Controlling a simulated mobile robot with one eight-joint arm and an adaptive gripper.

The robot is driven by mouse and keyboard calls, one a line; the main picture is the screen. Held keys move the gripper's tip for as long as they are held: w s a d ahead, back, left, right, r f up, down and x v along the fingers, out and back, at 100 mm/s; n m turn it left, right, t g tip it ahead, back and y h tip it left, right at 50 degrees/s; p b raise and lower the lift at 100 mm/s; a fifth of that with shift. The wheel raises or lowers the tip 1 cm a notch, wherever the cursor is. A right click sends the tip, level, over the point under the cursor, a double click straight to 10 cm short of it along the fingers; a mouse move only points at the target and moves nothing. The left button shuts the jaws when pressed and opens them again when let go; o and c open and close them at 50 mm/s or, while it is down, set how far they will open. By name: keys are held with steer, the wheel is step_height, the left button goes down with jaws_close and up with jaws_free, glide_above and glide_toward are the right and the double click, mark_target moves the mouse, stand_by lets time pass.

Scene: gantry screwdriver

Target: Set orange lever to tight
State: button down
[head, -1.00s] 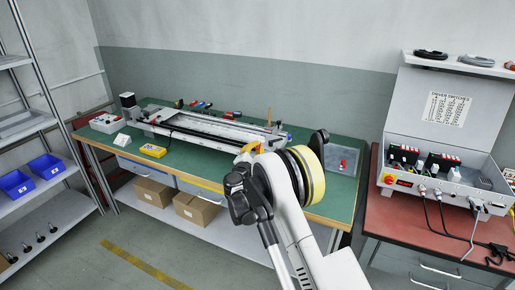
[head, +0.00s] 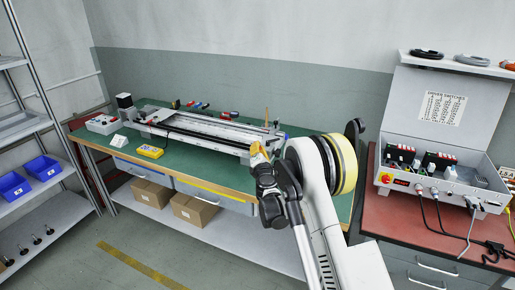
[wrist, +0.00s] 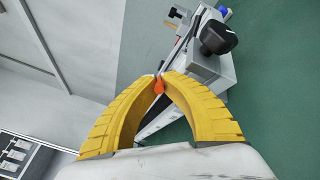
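The small orange lever (wrist: 158,87) shows in the wrist view between the yellow fingers, at the near end of the grey gantry unit (wrist: 210,72). My gripper (wrist: 160,75) has its two fingertips drawn almost together, and the lever's upper part sits between them. It looks shut on the lever, though the contact itself is small and partly hidden. In the head view my gripper (head: 258,149) is at the right end of the gantry (head: 205,128) on the green bench, and the lever is not clearly visible there.
A black knob (wrist: 218,38) stands on the gantry end beside the fingers. The green bench (head: 130,145) also holds a yellow box (head: 150,151) and several hand tools at the back. A red table with an open control box (head: 440,150) is at right.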

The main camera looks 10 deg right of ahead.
steer(key=shift+d, duration=0.1)
steer(key=c, duration=1.5)
jaws_free()
